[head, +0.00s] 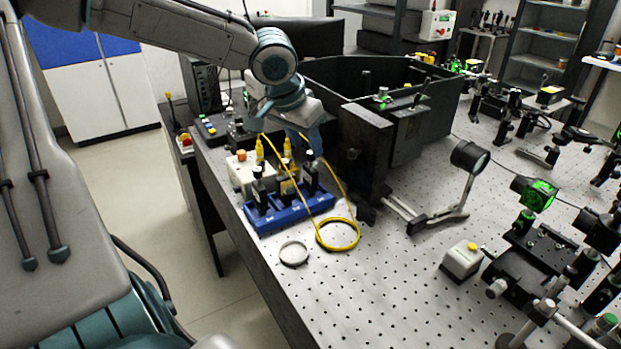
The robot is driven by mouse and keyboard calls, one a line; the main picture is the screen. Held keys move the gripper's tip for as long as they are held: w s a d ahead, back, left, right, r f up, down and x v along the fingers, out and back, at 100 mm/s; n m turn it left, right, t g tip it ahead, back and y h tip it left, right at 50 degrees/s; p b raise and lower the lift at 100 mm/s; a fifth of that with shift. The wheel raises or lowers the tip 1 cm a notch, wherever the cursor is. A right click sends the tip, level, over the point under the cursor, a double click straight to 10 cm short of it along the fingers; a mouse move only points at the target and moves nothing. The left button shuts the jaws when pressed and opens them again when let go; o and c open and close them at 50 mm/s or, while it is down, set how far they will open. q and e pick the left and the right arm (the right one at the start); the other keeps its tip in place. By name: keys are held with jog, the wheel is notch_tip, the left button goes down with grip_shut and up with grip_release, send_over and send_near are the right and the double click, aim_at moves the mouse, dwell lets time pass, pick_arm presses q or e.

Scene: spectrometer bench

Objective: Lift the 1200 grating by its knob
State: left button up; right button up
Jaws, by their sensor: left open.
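A blue rack (292,214) stands on the optical bench and holds upright dark gratings with black knobs. A left grating (259,188), a middle one with a yellowish face (287,190) and a right one (311,174) show in it. The labels on the rack are too small to read, so I cannot tell which is the 1200 grating. My left gripper (316,146) is above and behind the right part of the rack, pointing down, open and apart from the knobs. Its fingertips are small and partly unclear. My right gripper is not in view.
A yellow fibre cable (338,248) loops beside the rack, and a metal ring (294,253) lies in front. A white box (240,170) stands behind left. The open black spectrometer housing (365,150) rises close right of my left gripper.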

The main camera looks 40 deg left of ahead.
pick_arm(q)
jog(key=shift+x, duration=1.05)
grip_shut()
jog(key=shift+r, duration=0.15)
